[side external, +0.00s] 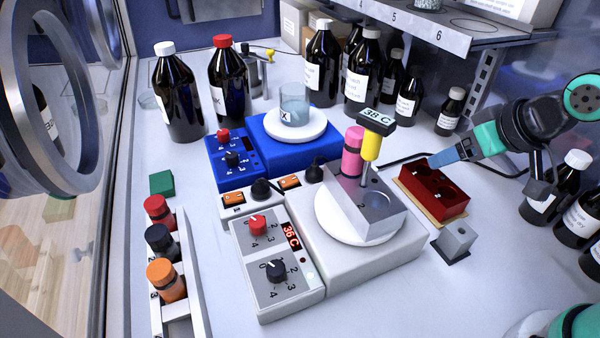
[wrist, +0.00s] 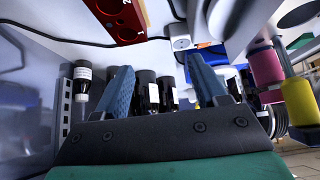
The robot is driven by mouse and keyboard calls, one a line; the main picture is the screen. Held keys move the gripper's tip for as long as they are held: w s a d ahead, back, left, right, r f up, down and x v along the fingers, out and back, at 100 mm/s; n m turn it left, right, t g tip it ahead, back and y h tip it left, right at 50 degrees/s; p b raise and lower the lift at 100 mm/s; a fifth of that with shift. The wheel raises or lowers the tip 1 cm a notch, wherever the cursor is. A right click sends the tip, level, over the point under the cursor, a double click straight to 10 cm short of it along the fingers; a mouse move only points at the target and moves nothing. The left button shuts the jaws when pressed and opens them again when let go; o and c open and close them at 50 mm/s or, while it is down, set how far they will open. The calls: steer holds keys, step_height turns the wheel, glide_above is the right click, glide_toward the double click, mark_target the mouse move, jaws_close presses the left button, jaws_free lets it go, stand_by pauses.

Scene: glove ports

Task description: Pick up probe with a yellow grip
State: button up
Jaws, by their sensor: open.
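The probe with a yellow grip (side external: 371,147) stands upright in a grey metal block (side external: 372,205) on the white hotplate. A dark display reading 38 C tops it. Its lower shaft is hidden in the block. In the wrist view the yellow grip (wrist: 300,101) is at the right edge, outside my fingers. A pink-gripped probe (side external: 352,150) stands just left of it and also shows in the wrist view (wrist: 265,63). My gripper (side external: 436,159) is to the right of the yellow grip, near the red block and apart from the probe. In the wrist view its blue fingers (wrist: 160,76) are open and empty.
A red two-hole block (side external: 435,189) and a small grey holder (side external: 455,240) lie right of the hotplate (side external: 370,260). A blue stirrer (side external: 290,140) carries a beaker (side external: 295,105). Dark bottles (side external: 361,75) stand behind. A shelf (side external: 420,28) overhangs the back right.

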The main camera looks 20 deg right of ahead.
steer(key=shift+o, duration=0.3)
steer(key=shift+o, duration=1)
